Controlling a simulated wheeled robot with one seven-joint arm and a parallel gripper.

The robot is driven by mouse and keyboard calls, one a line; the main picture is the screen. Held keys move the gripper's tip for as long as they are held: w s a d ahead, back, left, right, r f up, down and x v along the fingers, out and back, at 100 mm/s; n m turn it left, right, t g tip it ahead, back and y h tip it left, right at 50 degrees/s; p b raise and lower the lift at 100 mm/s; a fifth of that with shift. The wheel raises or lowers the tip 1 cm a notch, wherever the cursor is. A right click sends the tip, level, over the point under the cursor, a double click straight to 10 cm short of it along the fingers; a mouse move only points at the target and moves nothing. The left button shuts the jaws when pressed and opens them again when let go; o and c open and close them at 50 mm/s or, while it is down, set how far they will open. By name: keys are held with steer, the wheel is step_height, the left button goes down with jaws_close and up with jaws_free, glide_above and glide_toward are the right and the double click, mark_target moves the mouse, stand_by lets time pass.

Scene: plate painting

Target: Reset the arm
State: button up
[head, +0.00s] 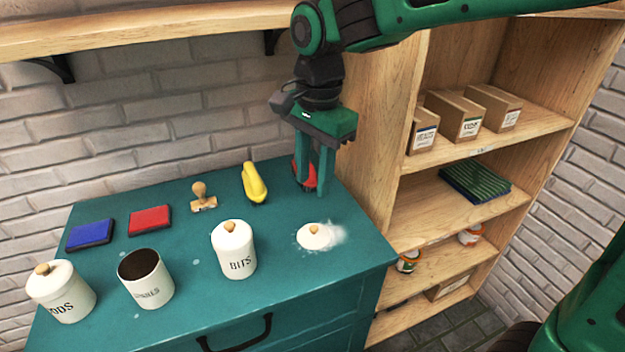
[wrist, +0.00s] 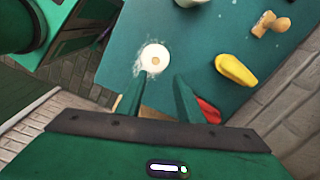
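My gripper (head: 314,188) hangs fingers down above the back right of the teal cabinet top (head: 200,285). Its two fingers are apart with nothing between them, as the wrist view (wrist: 161,76) also shows. A white lid with a wooden knob (head: 315,236) lies on the cabinet top in front of the gripper, apart from it. A pale, hazy white patch surrounds the lid. The lid also shows just beyond the fingertips in the wrist view (wrist: 155,57). A red object (head: 309,175) stands behind the fingers and is partly hidden.
A yellow object (head: 254,183), a wooden stamp (head: 203,197), red (head: 150,220) and blue (head: 90,234) pads stand along the back. An open canister (head: 146,283) stands between lidded ones (head: 60,295) (head: 234,252). A wooden shelf unit (head: 405,205) rises at right; a wall shelf (head: 130,32) runs above.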

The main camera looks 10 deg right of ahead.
steer(key=s+d+f+n+t, duration=0.1)
steer(key=d+f+n, duration=0.15)
steer(key=d, duration=0.55)
steer(key=s+d+f+n+t, duration=0.1)
steer(key=d+n+t, duration=0.1)
steer(key=d+n, duration=0.35)
steer(key=s+d+f+n+t, duration=0.1)
steer(key=d+f+n, duration=0.1)
steer(key=d, duration=0.8)
steer(key=s+d+f+m+g, duration=0.1)
steer(key=s+d+m+g, duration=0.1)
steer(key=s+d, duration=0.3)
steer(key=s+d+f+m+g, duration=0.1)
steer(key=s+d+m, duration=0.3)
steer(key=s, duration=0.8)
steer(key=shift+d+g, duration=0.9)
steer(key=shift+d, duration=0.25)
steer(key=shift+w+f+h, duration=0.25)
steer(key=shift+w+h, duration=0.05)
steer(key=shift+w, duration=0.25)
